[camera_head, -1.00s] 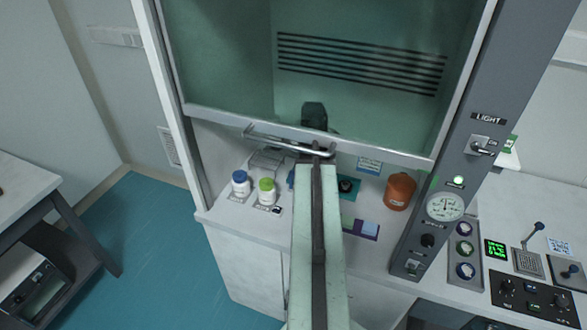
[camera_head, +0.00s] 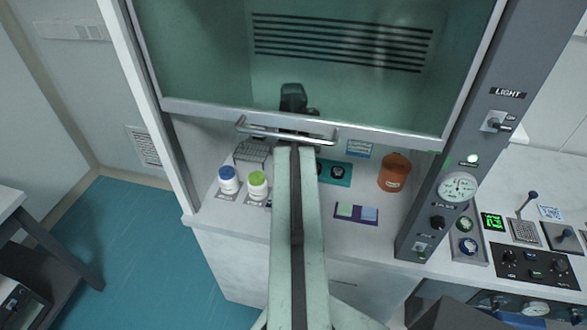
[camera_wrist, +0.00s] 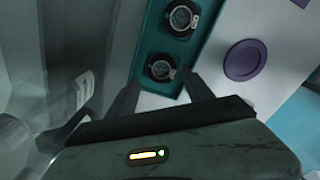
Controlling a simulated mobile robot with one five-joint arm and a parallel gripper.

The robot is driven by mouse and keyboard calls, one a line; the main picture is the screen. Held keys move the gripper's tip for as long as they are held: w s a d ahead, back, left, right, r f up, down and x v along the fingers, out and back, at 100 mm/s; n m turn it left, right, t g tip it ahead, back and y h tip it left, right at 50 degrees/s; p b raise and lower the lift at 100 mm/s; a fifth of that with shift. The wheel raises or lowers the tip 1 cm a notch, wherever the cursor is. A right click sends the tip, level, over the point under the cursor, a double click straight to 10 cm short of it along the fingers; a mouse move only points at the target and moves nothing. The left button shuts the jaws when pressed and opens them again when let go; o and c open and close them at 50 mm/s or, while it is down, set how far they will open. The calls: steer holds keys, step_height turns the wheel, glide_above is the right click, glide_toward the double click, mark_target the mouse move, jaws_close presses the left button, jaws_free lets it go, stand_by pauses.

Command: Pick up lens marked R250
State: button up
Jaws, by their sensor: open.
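A teal tray (camera_head: 345,181) with dark round lenses lies on the cabinet floor, just right of my arm in the head view. In the wrist view the teal tray (camera_wrist: 150,42) holds two round, dark-rimmed lenses, the far lens (camera_wrist: 181,18) and the near lens (camera_wrist: 161,68). Their markings are too small to read, so I cannot tell which is R250. My gripper (camera_wrist: 163,88) is open and empty, its fingers on either side of the near lens in the picture. Whether they touch the tray is unclear. My arm covers part of the tray in the head view.
White bottles with a blue cap (camera_head: 228,180) and a green cap (camera_head: 257,185) stand left of my arm. An orange-brown jar (camera_head: 394,173) and a purple holder (camera_head: 356,214) are to the right. The sash handle (camera_head: 287,132) crosses close to my arm. A purple disc (camera_wrist: 245,60) shows in the wrist view.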

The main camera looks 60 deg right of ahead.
step_height(320, 180, down, 5)
steer(key=b, duration=0.5)
steer(key=shift+s+a+f, duration=0.1)
steer(key=shift+a+f, duration=0.05)
steer(key=c, duration=1.2)
steer(key=shift+o, duration=0.2)
step_height(320, 180, up, 8)
steer(key=p, duration=0.7)
steer(key=shift+p, duration=0.35)
steer(key=s+d, duration=0.2)
steer(key=s, duration=0.3)
steer(key=s+d, duration=0.1)
steer(key=s, duration=0.5)
steer(key=s+d, duration=0.2)
steer(key=s, duration=0.4)
steer(key=shift+d+f+b, duration=0.3)
steer(key=shift+f, duration=0.05)
